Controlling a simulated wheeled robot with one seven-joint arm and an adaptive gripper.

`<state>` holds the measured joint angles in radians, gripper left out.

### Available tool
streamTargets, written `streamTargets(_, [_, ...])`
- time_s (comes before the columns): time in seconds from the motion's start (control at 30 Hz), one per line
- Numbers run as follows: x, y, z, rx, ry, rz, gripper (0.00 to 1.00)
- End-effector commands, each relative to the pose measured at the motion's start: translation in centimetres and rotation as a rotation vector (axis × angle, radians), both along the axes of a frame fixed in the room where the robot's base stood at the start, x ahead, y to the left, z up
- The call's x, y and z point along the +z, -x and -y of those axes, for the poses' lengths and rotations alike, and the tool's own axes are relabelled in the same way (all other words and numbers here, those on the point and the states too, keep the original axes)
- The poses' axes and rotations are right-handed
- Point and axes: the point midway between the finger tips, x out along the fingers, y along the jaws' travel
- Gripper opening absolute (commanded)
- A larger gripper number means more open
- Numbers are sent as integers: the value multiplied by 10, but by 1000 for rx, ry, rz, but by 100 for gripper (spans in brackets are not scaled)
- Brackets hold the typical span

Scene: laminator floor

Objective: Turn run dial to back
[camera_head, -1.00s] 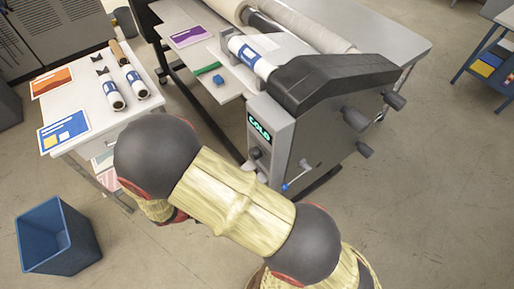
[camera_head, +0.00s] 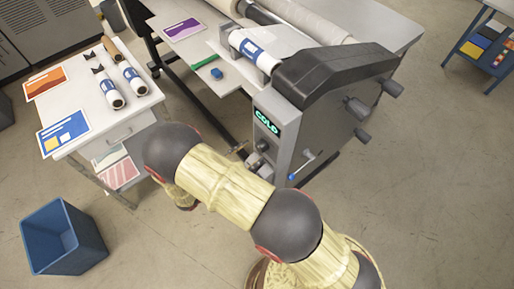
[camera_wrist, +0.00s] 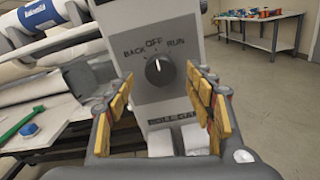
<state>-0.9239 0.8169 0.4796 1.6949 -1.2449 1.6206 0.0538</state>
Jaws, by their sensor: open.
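The run dial (camera_wrist: 159,70) is a round dark knob on the grey front panel in the wrist view. The labels BACK, OFF and RUN curve above it, and its white mark points up, close to OFF. My gripper (camera_wrist: 166,100) is open, with its yellow-padded fingers on either side of the dial and nearer the camera. No contact with the dial shows. In the head view, the laminator's control box (camera_head: 276,128) shows a green COLD display, and my arm reaches to its front. My fingers are mostly hidden there.
A blue-tipped lever (camera_head: 302,166) is on the laminator's side. A white table (camera_head: 95,130) with rolls and prints stands at left, with a blue bin (camera_head: 62,238) below. Floor at right is open. A far table (camera_wrist: 262,28) holds several coloured items.

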Motion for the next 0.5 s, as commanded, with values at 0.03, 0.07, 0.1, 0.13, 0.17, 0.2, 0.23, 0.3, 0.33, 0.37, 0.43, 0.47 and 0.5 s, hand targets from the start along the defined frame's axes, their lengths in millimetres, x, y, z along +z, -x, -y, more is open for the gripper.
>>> streamTargets(0.03, [2,-4,7,-2,1,0,54])
streamTargets(0.07, [2,-6,11,-2,0,0,54])
streamTargets(0.1, [1,-9,14,-3,0,0,54])
streamTargets(0.13, [1,-11,17,-2,0,0,54])
streamTargets(0.17, [1,-13,19,-1,0,0,54])
streamTargets(0.2, [1,-14,22,-1,0,0,54])
streamTargets(0.23, [1,-15,23,-1,0,0,54])
streamTargets(0.3, [0,-17,26,-1,-1,-1,54])
streamTargets(0.33, [0,-17,26,-1,-1,-1,54])
streamTargets(0.37, [0,-18,27,-1,-1,-1,54])
streamTargets(0.43, [0,-18,27,0,-1,-1,54])
streamTargets(0.47, [0,-18,27,0,-1,-1,54])
streamTargets(0.5, [0,-18,27,0,-1,-1,54])
